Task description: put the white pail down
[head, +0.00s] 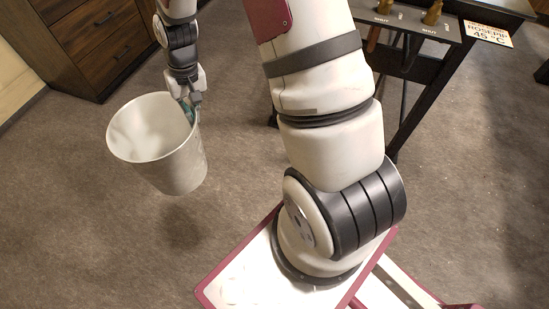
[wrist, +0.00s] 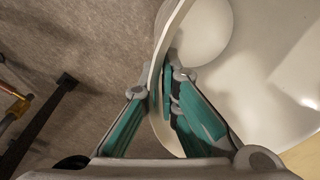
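The white pail (head: 176,162) hangs in the air above the grey floor at the left of the head view, its open top tilted toward the camera. It looks empty inside. My gripper (head: 190,101) is at the pail's right rim. In the wrist view, the pail's rim and inner wall (wrist: 240,88) fill the right side. The two teal fingers of my gripper (wrist: 160,92) stand one on each side of the pail's wall, shut on it. The pail's underside is hidden.
Grey carpet (head: 110,240) lies clear below and around the pail. A dark wood drawer cabinet (head: 100,45) stands at the back left. A dark stand (head: 430,65) with brass taps and a sign (head: 489,33) is at the upper right.

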